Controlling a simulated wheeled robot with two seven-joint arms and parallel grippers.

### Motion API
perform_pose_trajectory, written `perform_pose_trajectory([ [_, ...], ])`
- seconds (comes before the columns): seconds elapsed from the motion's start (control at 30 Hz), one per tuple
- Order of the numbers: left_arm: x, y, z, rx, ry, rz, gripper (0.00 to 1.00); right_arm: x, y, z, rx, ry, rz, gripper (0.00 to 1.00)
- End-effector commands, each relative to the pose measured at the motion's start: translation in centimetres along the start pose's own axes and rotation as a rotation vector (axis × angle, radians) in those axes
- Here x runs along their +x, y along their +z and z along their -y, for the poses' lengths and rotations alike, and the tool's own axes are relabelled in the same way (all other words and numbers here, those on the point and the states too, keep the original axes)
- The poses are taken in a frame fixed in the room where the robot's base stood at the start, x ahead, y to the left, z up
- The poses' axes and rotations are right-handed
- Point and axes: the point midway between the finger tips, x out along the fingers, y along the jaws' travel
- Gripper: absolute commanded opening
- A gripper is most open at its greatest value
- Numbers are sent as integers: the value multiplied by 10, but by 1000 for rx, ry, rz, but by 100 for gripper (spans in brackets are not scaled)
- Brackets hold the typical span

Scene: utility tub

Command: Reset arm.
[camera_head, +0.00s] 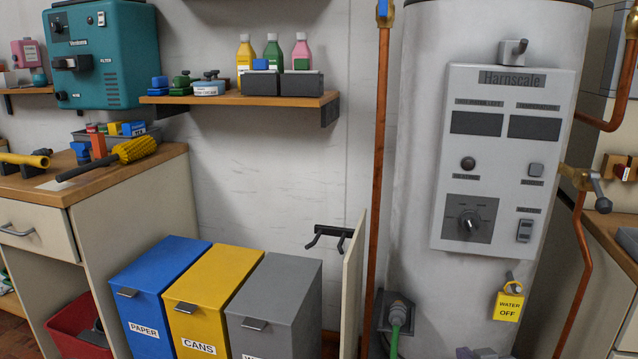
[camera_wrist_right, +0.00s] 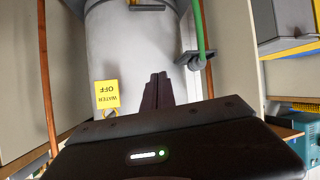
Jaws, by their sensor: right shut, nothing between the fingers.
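My right gripper (camera_wrist_right: 158,76) shows in the right wrist view, its two dark fingers together and nothing between them. They point toward the lower part of the white Harnscale tank (camera_wrist_right: 125,50), which appears upside down there. I cannot tell the gap between fingertips and tank. In the head view only a small dark part at the bottom edge, in front of the tank (camera_head: 418,200), may be this gripper. My left gripper is in neither view.
A yellow WATER OFF tag (camera_head: 508,307) hangs at the tank's lower right. Copper pipes (camera_head: 378,150) and a green hose (camera_head: 395,338) run near it. Blue, yellow and grey bins (camera_head: 275,290) stand left of a thin upright panel (camera_head: 352,290). A workbench (camera_head: 130,180) is farther left.

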Motion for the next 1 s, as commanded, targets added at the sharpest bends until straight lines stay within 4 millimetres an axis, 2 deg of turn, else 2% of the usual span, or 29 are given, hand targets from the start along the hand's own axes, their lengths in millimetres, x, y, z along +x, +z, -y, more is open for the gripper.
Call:
perform_pose_trajectory([
  [0.03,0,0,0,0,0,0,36,15,38,26,82,-53,84,0],
  [0.1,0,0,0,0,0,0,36,28,85,58,193,-104,194,0],
  [0.23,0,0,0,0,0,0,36,33,175,118,347,-176,412,0],
  [0.3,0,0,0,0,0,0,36,26,222,149,399,-204,529,0],
  [0.4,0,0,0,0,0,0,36,8,280,186,429,-238,676,0],
  [0.6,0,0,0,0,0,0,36,-37,367,237,392,-304,897,0],
  [0.77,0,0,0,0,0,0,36,-80,420,266,346,-353,1043,0],
  [0.83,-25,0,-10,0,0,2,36,-93,396,265,340,-358,1041,0],
  [1.0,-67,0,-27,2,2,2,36,-114,356,261,340,-359,1041,0],
])
